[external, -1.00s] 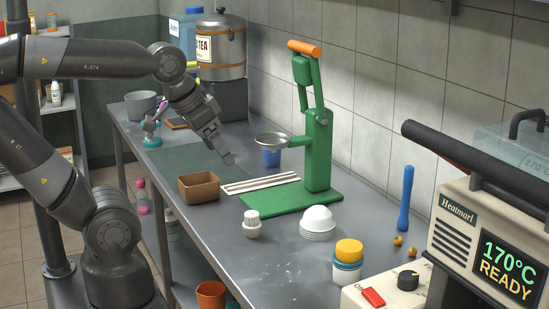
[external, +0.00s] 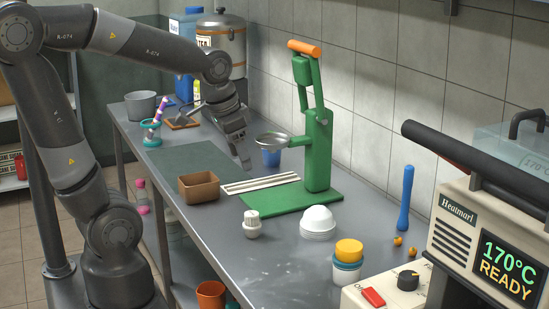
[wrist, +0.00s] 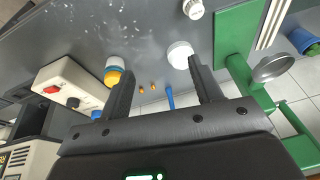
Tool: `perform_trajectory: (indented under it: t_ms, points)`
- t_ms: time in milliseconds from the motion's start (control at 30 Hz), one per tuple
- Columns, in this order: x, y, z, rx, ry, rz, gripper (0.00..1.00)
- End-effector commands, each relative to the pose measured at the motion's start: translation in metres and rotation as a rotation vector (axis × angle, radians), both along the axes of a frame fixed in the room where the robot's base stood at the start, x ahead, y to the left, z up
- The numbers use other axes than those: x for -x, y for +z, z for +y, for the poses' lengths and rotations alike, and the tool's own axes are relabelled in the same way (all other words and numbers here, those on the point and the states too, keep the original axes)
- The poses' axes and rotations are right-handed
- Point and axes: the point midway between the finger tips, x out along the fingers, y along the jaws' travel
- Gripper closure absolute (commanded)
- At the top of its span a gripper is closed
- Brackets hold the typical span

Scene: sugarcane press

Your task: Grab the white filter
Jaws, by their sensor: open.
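Two white pieces stand on the grey bench; I cannot tell for sure which is the filter. One is a white dome with a ridged lower part (external: 318,222), right of the green press base; it also shows in the wrist view (wrist: 180,54). The other is a small white ribbed cylinder with a narrower top (external: 252,225), left of it, at the top edge of the wrist view (wrist: 194,9). My gripper (external: 245,160) points down above the bench, left of the press and behind both pieces. Its fingers (wrist: 160,88) are spread apart and empty.
The green press (external: 318,150) with a metal strainer bowl (external: 272,140) stands close right of my gripper. White strips (external: 260,183) and a brown box (external: 199,187) lie in front. A yellow-lidded jar (external: 348,255), blue pestle (external: 406,198) and heat press (external: 480,240) are at right.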

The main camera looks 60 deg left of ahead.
Motion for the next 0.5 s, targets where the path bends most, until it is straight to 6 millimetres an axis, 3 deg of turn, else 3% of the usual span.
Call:
perform_trajectory:
  t_ms: [200,500]
  points:
    - [-0.036,-0.042,0.035,-0.011,-0.043,0.125,0.41]
    - [-0.066,-0.106,0.083,0.009,-0.112,0.263,0.41]
